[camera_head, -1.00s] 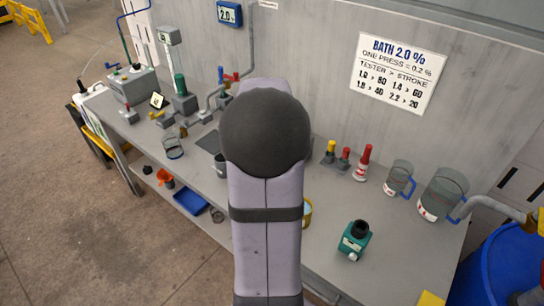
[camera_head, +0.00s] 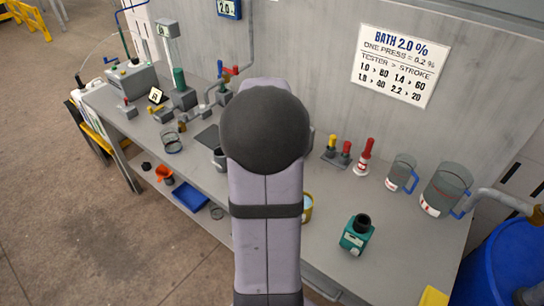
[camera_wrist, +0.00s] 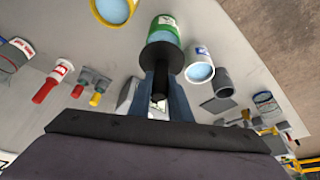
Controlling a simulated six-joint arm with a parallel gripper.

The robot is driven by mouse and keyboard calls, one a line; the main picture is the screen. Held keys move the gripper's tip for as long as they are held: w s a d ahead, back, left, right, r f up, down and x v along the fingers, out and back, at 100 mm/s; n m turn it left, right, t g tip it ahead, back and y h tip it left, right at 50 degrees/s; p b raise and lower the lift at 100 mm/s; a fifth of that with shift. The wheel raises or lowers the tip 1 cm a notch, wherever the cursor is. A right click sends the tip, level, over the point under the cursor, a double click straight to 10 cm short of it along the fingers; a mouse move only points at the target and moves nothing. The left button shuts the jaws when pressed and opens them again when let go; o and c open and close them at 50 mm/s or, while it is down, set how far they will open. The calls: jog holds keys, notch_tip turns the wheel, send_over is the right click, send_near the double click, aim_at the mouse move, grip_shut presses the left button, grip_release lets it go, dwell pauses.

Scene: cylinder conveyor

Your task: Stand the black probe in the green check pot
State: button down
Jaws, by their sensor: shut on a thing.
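The black probe (camera_wrist: 160,58) shows in the wrist view as a wide dark disc with a short stem between my blue-grey fingers. My gripper (camera_wrist: 160,88) is shut on it. The green check pot (camera_wrist: 166,22), green and white with pale blue liquid, is just past the disc, which overlaps the pot's near side in the picture. The probe's far end is hidden, so I cannot tell whether it is inside the pot. In the head view my arm hides the gripper, probe and green pot.
A yellow pot (camera_wrist: 112,8) and a blue-and-white pot (camera_wrist: 200,66) flank the green pot; a grey pot (camera_wrist: 222,84) is beyond. In the head view, a teal tester (camera_head: 356,235), red and yellow bottles (camera_head: 345,150) and clear jugs (camera_head: 445,190) stand right of my arm.

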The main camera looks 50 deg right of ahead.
jog(key=shift+f+b, duration=1)
jog(key=shift+f, duration=0.45)
jog(key=shift+f, duration=0.15)
jog(key=shift+f+b, duration=0.65)
jog(key=shift+f, duration=0.1)
jog(key=shift+f, duration=0.15)
dwell(0.6)
jog(key=c, duration=1.6)
grip_release()
jog(key=shift+o, duration=0.2)
jog(key=shift+b+v, duration=0.85)
jog(key=shift+v, duration=2.8)
